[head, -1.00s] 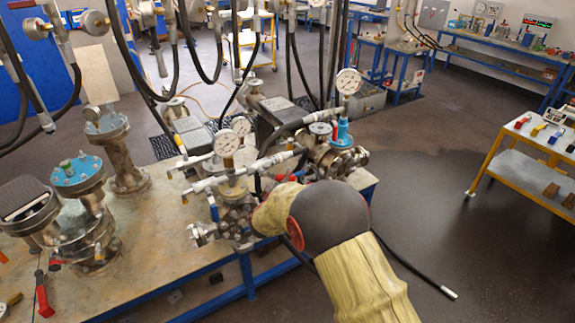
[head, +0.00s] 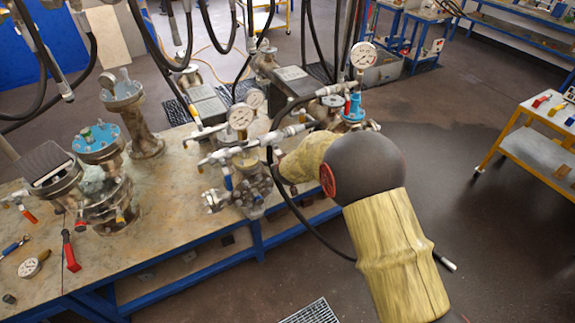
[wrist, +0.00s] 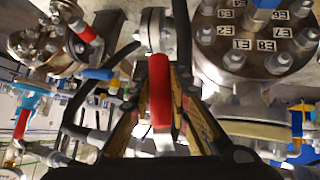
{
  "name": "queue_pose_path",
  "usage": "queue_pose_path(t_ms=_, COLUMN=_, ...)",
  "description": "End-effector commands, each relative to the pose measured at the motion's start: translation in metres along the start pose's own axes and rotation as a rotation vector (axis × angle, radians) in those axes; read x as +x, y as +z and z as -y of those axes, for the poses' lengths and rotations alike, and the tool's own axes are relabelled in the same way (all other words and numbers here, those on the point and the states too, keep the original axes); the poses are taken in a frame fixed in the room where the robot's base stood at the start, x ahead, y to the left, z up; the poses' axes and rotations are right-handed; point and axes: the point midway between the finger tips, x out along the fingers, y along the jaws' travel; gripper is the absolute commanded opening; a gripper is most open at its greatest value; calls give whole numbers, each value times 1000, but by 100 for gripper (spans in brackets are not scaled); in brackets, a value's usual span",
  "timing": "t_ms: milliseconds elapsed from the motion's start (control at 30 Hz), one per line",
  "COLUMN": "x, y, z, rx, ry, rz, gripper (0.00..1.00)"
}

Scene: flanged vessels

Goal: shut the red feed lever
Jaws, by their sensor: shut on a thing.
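The red lever (wrist: 160,88) shows at the centre of the wrist view, its red grip standing between the two fingers of my gripper (wrist: 163,122). The fingers are closed in on either side of it, and a pale metal part shows below the red grip. In the head view my arm, in a yellowish sleeve, reaches over the right part of the bench beside the flanged valve assembly (head: 252,190). My fingers and the held lever are hidden there behind the arm's dark round joint.
Other red handles show in the wrist view, one at upper left (wrist: 88,34) and one at far left (wrist: 22,122). A blue lever (wrist: 98,74) and a bolted flange (wrist: 245,45) are close by. Black hoses hang around the bench (head: 185,240).

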Motion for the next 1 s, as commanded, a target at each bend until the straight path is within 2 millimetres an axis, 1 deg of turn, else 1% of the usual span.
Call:
queue_pose_path(t_ms=33, x=4, y=7, z=4, rx=17, ry=-19, rz=8, gripper=0)
queue_pose_path(t_ms=400, x=0, y=8, z=17, rx=117, ry=-120, rz=38, gripper=0)
queue_pose_path(t_ms=1000, x=-3, y=6, z=21, rx=153, ry=-157, rz=51, gripper=0)
